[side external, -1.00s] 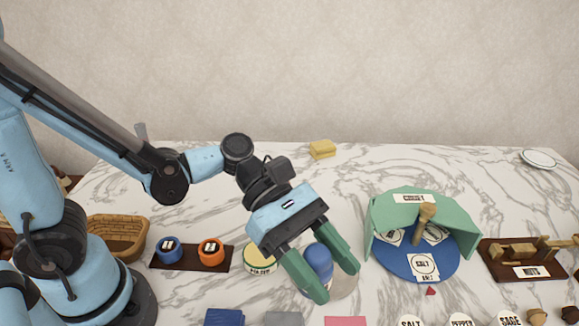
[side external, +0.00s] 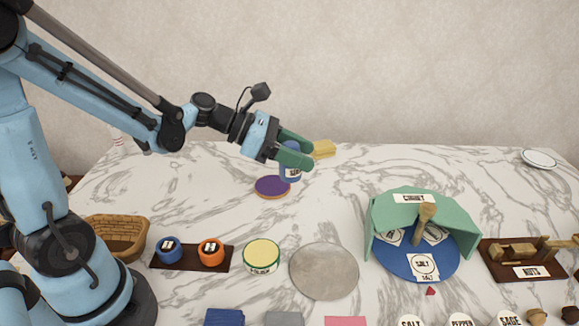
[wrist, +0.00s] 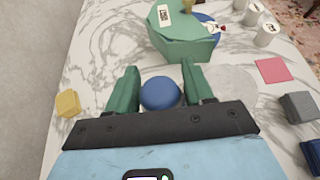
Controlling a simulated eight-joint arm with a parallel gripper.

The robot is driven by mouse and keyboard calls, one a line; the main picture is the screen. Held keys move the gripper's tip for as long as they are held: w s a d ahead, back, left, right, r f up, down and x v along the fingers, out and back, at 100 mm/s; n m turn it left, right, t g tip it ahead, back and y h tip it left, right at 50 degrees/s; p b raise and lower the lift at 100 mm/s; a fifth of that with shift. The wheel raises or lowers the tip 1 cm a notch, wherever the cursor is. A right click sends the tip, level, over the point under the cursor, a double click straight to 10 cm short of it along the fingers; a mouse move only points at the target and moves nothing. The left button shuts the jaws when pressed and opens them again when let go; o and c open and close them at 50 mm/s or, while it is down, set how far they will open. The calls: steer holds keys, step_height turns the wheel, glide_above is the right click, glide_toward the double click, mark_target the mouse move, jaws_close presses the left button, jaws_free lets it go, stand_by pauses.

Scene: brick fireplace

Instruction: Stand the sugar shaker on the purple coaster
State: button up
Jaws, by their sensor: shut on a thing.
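The sugar shaker (side external: 291,173) is blue with a white label. My gripper (side external: 299,151) is shut on it, and the shaker looks upright. In the wrist view its round blue top (wrist: 160,93) sits between the green fingers of my gripper (wrist: 161,84). The purple coaster (side external: 268,187) is a round disc with an orange edge, lying on the marble table. In the side view the shaker overlaps the coaster's right rear edge. I cannot tell the height of its base. The coaster is not visible in the wrist view.
A yellow sponge (side external: 323,149) lies just behind and right of the gripper. A bare grey disc (side external: 324,271) and a round yellow-topped tin (side external: 262,256) are nearer the front. A green-walled blue turntable (side external: 415,266) stands to the right. Marble around the coaster is mostly clear.

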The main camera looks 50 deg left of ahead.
steer(key=shift+w+a+f, duration=0.15)
steer(key=shift+w+a, duration=0.05)
steer(key=shift+a, duration=0.3)
steer(key=shift+w+a+f, duration=0.7)
steer(key=shift+a+f, duration=1)
steer(key=shift+f, duration=0.1)
steer(key=shift+w+a+f, duration=0.65)
steer(key=shift+a+f, duration=1.1)
steer(key=shift+w+a+f, duration=0.7)
steer(key=shift+a+f, duration=1)
steer(key=shift+f, duration=0.1)
steer(key=shift+f, duration=0.2)
steer(key=o, duration=1.1)
steer(key=shift+r, duration=0.15)
